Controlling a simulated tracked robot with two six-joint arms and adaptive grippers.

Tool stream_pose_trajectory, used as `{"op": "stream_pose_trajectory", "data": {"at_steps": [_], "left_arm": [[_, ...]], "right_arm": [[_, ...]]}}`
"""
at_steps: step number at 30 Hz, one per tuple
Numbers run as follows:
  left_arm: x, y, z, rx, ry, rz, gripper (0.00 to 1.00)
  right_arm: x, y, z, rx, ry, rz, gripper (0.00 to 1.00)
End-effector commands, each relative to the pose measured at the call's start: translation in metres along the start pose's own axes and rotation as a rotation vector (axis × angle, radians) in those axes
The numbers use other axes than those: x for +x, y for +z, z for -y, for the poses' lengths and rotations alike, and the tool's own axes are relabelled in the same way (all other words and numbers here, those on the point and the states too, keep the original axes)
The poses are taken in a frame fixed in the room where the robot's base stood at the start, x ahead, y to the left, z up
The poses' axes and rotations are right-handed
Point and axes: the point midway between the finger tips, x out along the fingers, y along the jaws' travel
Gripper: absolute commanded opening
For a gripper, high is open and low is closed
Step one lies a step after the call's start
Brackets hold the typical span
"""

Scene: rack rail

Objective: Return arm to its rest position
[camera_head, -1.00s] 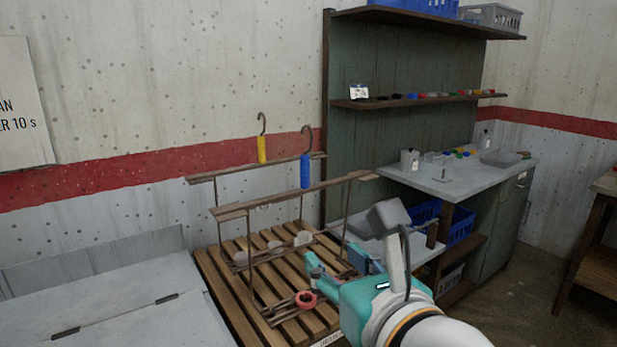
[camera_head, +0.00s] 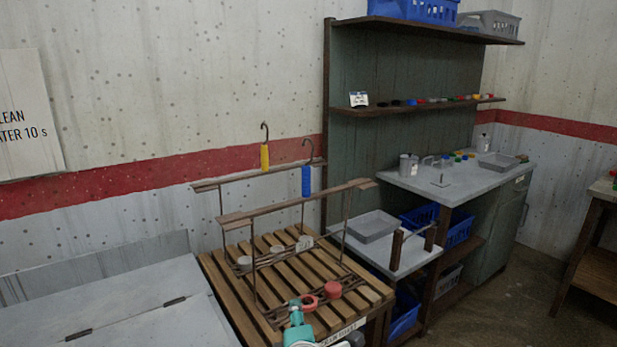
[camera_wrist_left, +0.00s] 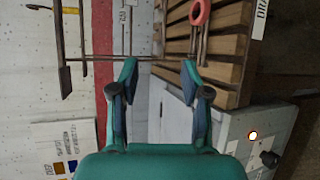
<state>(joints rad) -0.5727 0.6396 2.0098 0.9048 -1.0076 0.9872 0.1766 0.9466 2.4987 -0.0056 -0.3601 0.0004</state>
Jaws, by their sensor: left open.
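My left gripper (camera_head: 299,324) is teal and low in the head view, at the front edge of the slatted wooden stand. In the left wrist view the left gripper (camera_wrist_left: 160,80) is open, with nothing between its fingers. The wire rack (camera_head: 257,270) with two wooden rails stands on the slats, away from the gripper. A red ring-ended tool (camera_head: 309,302) lies on the slats just beyond the gripper. My right gripper is not in view.
A red round piece (camera_head: 333,289) sits near the ring. A grey bench (camera_head: 110,305) is on the left. A low table (camera_head: 404,255) with a grey tray (camera_head: 374,227) stands on the right. A shelf unit (camera_head: 400,60) is behind.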

Motion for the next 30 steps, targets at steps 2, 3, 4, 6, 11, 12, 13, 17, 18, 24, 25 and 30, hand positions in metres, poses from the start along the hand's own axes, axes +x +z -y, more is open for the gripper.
{"op": "stream_pose_trajectory", "data": {"at_steps": [2,3,4,6,11,12,13,17,18,24,25,30], "left_arm": [[0.015,-0.034,0.053,0.237,-0.137,0.034,0.47],[0.018,-0.048,0.08,0.349,-0.205,0.069,0.47],[0.017,-0.059,0.1,0.428,-0.256,0.097,0.47],[0.01,-0.085,0.147,0.598,-0.374,0.179,0.47],[-0.041,-0.139,0.244,0.905,-0.632,0.439,0.47],[-0.059,-0.15,0.264,0.962,-0.686,0.517,0.47],[-0.073,-0.157,0.278,0.999,-0.723,0.577,0.47],[-0.132,-0.178,0.319,1.108,-0.829,0.822,0.47],[-0.148,-0.182,0.328,1.127,-0.847,0.886,0.47],[-0.188,-0.188,0.345,1.168,-0.876,1.056,0.47],[-0.188,-0.188,0.345,1.168,-0.876,1.056,0.47],[-0.188,-0.188,0.345,1.168,-0.876,1.056,0.47]], "right_arm": [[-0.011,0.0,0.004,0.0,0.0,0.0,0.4],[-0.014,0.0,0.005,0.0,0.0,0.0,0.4],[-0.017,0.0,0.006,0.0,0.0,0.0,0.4],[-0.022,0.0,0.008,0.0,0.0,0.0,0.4],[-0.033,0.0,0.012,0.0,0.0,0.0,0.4],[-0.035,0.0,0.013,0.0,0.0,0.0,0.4],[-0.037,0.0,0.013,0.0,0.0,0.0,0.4],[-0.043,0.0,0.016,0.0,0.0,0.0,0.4],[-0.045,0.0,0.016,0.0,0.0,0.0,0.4],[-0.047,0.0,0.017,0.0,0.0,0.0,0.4],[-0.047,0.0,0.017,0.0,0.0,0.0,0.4],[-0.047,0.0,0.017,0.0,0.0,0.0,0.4]]}}
